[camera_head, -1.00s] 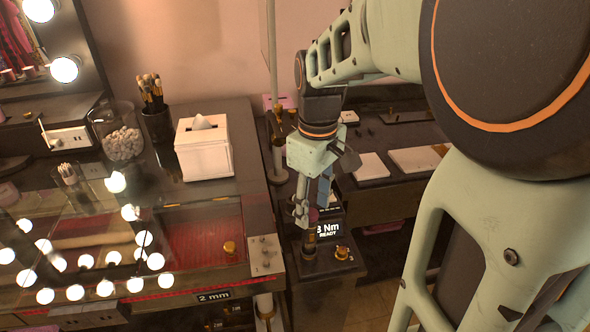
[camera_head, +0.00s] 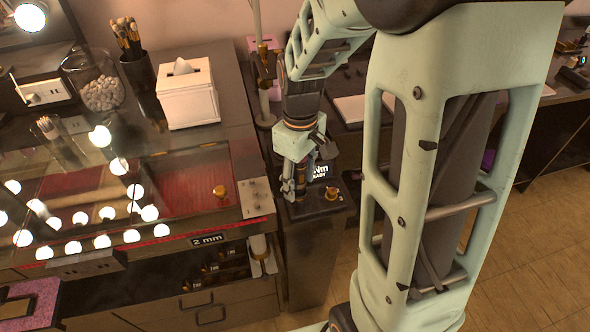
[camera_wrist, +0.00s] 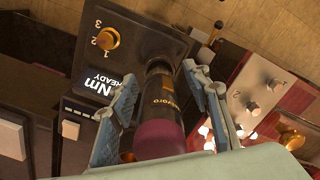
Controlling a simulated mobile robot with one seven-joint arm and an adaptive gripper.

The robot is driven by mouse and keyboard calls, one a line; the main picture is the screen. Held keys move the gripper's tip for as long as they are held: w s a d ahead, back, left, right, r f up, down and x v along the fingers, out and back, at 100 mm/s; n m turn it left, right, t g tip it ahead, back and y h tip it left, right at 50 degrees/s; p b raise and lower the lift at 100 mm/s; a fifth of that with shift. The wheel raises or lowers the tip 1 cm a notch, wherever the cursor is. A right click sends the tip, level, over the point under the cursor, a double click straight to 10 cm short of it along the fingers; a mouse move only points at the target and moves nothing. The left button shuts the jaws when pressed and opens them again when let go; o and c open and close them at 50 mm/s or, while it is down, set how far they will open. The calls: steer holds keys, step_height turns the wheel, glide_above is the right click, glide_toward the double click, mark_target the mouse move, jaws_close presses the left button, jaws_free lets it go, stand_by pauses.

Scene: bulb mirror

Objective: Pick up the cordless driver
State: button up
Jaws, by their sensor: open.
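The cordless driver (camera_wrist: 162,108), a dark cylinder with a purple end, stands at a black station with a lit Nm READY display (camera_wrist: 94,88). My gripper (camera_wrist: 161,76) is open, with one blue-grey finger on each side of the driver. Whether the fingers touch it I cannot tell. In the head view my gripper (camera_head: 293,190) is low over the station, and the driver is mostly hidden there.
A panel with silver knobs (camera_head: 257,196) and the glass-topped counter (camera_head: 175,168) are to the left. A white tissue box (camera_head: 188,95) stands behind.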

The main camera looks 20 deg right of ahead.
mark_target(301, 168)
jaws_close()
stand_by(0.3)
steer(key=shift+r, duration=0.1)
step_height(301, 168, up, 10)
steer(key=shift+p, duration=0.35)
steer(key=c, duration=0.7)
jaws_free()
jaws_close()
